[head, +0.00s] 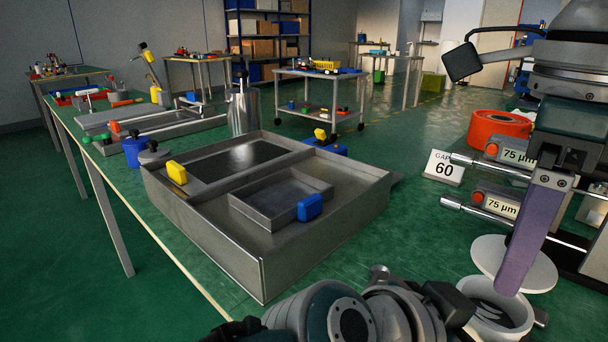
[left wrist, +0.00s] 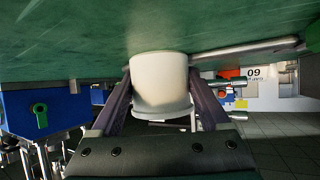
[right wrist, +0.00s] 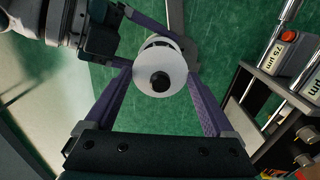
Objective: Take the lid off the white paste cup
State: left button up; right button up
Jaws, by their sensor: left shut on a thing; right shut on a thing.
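The white paste cup (head: 519,333) stands at the bottom right of the head view, its top uncovered and its inside dark. My left gripper (head: 455,305) is shut on the cup; its two purple fingers flank the white wall in the left wrist view, where the cup (left wrist: 160,80) fills the middle. The lid (head: 541,274) is a white disc, apart from the cup and above it. My right gripper (head: 510,285) is shut on the lid. In the right wrist view the lid (right wrist: 147,88) has a black knob and sits between the purple fingertips, partly covering the cup.
A grey metal tray (head: 262,270) with yellow and blue pieces stands left of the cup. Green bench surface is free between tray and rods.

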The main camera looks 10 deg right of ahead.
pick_arm(q)
jog(key=o, duration=0.9)
jog(key=shift+a, duration=0.1)
jog(key=v, duration=1.2)
